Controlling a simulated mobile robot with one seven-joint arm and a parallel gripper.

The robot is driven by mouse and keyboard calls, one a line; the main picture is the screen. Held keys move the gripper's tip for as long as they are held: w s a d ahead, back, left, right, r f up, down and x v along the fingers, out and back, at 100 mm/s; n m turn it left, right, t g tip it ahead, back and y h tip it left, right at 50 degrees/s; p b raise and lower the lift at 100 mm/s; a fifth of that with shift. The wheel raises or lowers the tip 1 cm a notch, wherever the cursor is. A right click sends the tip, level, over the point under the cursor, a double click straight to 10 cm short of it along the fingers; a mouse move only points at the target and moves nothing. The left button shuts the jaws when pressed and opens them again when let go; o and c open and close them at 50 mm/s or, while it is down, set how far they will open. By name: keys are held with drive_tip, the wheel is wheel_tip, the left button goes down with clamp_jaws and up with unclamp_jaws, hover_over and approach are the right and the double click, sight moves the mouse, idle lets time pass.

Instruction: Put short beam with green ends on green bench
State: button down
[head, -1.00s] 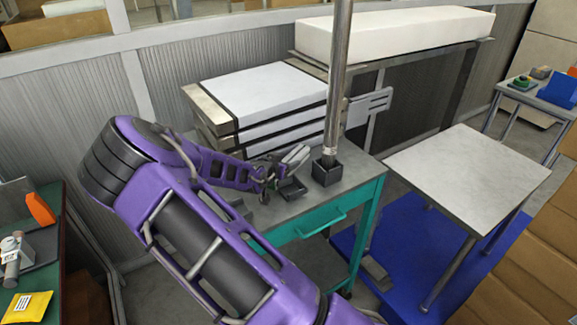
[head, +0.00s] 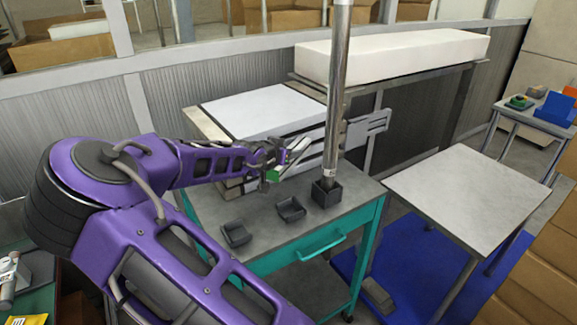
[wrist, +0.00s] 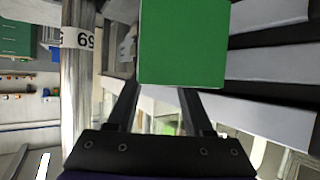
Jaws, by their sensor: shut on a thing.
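My gripper (head: 272,165) is shut on a short grey beam (head: 297,150) with a green end, and holds it above the teal-framed bench. The green end (wrist: 183,42) fills the top middle of the wrist view, in front of the fingers. The beam's other end cannot be made out. Two black cradles (head: 237,234) on the teal-framed bench (head: 265,245) are empty. A second table with a dark green top (head: 40,307) shows at the lower left, partly hidden by my arm.
A metal post (head: 335,100) rises from a black socket on the teal-framed bench, close right of the beam. Behind stand stacked white-topped slabs (head: 265,108) and a long white block (head: 390,55). A bare grey table (head: 465,185) stands right, over a blue mat (head: 400,265).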

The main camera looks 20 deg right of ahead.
wheel_tip(320, 180, up, 15)
wheel_tip(320, 180, down, 5)
drive_tip(key=s, duration=0.3)
drive_tip(key=s+a+f+n+t+y, duration=0.3)
drive_tip(key=s+a+f+n+y, duration=0.2)
drive_tip(key=a, duration=0.8)
drive_tip(key=s+f, duration=0.3)
drive_tip(key=shift+n, duration=0.4)
drive_tip(key=shift+d+f, duration=0.1)
